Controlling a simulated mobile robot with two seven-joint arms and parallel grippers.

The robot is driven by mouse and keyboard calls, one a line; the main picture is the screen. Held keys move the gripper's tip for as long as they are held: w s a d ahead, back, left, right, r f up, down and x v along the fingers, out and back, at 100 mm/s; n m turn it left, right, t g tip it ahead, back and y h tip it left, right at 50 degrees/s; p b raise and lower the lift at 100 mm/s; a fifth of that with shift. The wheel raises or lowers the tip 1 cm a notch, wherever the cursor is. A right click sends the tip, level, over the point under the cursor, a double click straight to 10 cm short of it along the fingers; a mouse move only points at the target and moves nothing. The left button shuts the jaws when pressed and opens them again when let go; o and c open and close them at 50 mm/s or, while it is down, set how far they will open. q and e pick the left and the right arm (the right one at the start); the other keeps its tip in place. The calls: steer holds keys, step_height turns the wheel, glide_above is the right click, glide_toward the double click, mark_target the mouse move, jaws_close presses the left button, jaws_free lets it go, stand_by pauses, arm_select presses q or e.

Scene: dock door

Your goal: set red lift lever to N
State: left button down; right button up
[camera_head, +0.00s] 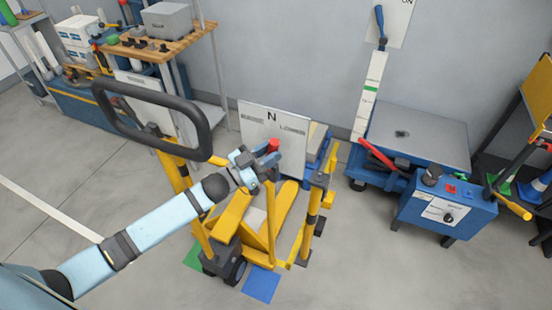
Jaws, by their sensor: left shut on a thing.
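The red lift lever (273,145) is on the yellow pallet truck (238,215), and its red end shows at my left gripper. Behind it is a white plate (290,112) with a large N in the middle and LOWER at the right; the word at the left is too blurred to read. My left gripper (266,156) is shut on the red lift lever, just below the N. The fingers hide much of the lever, so its exact setting is hard to tell. My right gripper is not in view.
The truck's black loop handle (150,92) stands left of my gripper, above my forearm. At the right is a blue lift table (420,135) with another red lever (376,156) and a control box (440,207). A shelf (165,45) stands at the back left. Floor is clear at front left.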

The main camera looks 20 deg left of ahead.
arm_select(q)
steer(key=shift+a+n+t+b, duration=0.3)
steer(key=shift+a+n+t, duration=0.5)
steer(key=shift+n, duration=0.3)
steer(key=c, duration=0.9)
jaws_free()
steer(key=b+v, duration=0.1)
steer(key=v, duration=1.2)
steer(key=shift+s+a+f, duration=0.1)
steer(key=shift+s+a, duration=0.2)
